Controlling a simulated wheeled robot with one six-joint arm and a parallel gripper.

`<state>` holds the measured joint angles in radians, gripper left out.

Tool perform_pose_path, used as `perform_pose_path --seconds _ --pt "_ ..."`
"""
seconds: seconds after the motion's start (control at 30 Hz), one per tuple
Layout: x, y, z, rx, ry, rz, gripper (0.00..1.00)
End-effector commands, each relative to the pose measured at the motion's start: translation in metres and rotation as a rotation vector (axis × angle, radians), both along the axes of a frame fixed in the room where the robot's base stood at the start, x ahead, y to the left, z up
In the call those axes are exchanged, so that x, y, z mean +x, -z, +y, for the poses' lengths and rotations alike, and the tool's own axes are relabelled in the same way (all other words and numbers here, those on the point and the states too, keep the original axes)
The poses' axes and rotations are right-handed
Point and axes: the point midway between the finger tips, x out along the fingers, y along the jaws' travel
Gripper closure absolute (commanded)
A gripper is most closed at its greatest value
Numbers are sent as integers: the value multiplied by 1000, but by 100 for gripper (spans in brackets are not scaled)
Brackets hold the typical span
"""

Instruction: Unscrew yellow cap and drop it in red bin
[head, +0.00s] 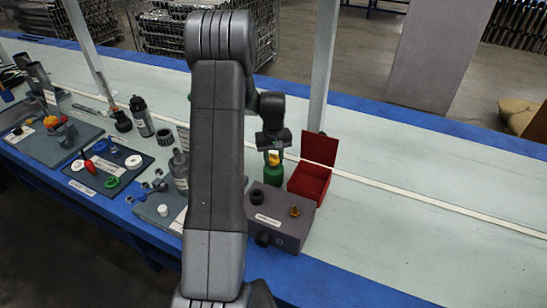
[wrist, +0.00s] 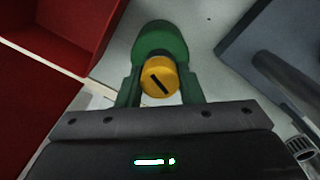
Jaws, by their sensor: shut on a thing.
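The yellow cap (head: 273,158) sits on top of a green bottle (head: 273,176) standing on the bench. My gripper (head: 274,152) points down over the bottle and is shut on the cap. In the wrist view the yellow cap (wrist: 160,76) shows a dark slot on its top and lies between my two fingertips (wrist: 160,84), with the green bottle (wrist: 160,40) behind it. Whether the cap's thread is loose cannot be seen. The red bin (head: 308,184) stands open just right of the bottle, its lid raised at the back. It also fills the left of the wrist view (wrist: 35,100).
A grey box (head: 285,232) with a black knob and a brass fitting stands in front of the bottle and bin. A metal post (head: 321,70) rises behind the bin. Trays with caps and parts (head: 108,172) lie left. The bench right of the bin is clear.

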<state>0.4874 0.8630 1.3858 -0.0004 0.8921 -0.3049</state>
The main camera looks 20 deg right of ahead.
Motion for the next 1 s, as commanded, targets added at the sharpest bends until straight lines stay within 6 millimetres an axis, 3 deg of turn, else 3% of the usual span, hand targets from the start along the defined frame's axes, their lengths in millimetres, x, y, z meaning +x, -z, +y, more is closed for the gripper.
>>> perform_pose_path --seconds 0.03,0.17,0.5,0.97,1.0 --pt "0 8 0 1 -1 0 94" --pt "0 8 1 1 -10 1 94" --pt "0 8 1 1 -282 1 94" --pt "0 9 1 1 -379 1 94" --pt "0 9 1 1 -382 1 72"
